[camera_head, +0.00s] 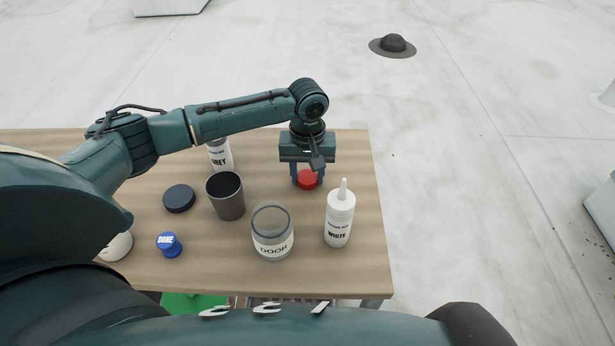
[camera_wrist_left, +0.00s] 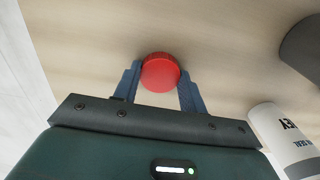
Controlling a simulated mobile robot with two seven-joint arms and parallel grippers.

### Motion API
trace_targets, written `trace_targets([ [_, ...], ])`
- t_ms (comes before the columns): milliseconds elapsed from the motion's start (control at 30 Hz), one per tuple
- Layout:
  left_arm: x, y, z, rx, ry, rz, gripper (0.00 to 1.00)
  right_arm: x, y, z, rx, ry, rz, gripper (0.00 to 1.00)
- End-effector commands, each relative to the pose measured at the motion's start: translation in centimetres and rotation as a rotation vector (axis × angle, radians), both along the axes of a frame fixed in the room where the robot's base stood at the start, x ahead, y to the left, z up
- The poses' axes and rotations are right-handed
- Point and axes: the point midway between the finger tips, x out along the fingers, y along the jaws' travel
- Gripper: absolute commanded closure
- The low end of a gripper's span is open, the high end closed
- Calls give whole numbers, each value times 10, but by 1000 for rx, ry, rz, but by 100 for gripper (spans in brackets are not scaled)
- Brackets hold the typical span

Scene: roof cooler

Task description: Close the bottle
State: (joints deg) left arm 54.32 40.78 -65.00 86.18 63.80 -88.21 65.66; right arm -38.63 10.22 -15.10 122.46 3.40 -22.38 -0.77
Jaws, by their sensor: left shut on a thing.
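My left gripper (camera_head: 308,176) points down over the far right part of the table, its fingers shut on the sides of a round red cap (camera_head: 307,181). In the left wrist view the red cap (camera_wrist_left: 161,73) sits between the two blue fingertips (camera_wrist_left: 160,80). I cannot tell whether it touches the tabletop. A white bottle marked WHITE (camera_head: 339,218) stands upright to the near right, with a pointed nozzle on top. A bottle marked GREY (camera_head: 219,156) stands behind the dark cup, its top hidden by my left arm. My right gripper is out of view.
On the wooden table (camera_head: 350,270) stand an open jar marked DOOR (camera_head: 272,240), a dark cup (camera_head: 226,198), a dark round disc (camera_head: 179,198), a blue DONE button (camera_head: 168,244) and a white container (camera_head: 116,246). The table's right edge is near the WHITE bottle.

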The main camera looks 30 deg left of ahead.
Motion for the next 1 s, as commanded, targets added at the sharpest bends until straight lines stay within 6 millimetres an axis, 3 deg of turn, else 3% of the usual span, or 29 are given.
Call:
trace_targets([
  [333, 1, 0, 8, -1, -2, 0, 79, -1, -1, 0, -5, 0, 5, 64],
  [733, 1, 0, 82, -1, -3, 0, 79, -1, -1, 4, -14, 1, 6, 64],
  [1000, 0, 0, 100, -1, 0, 1, 79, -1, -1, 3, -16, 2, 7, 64],
])
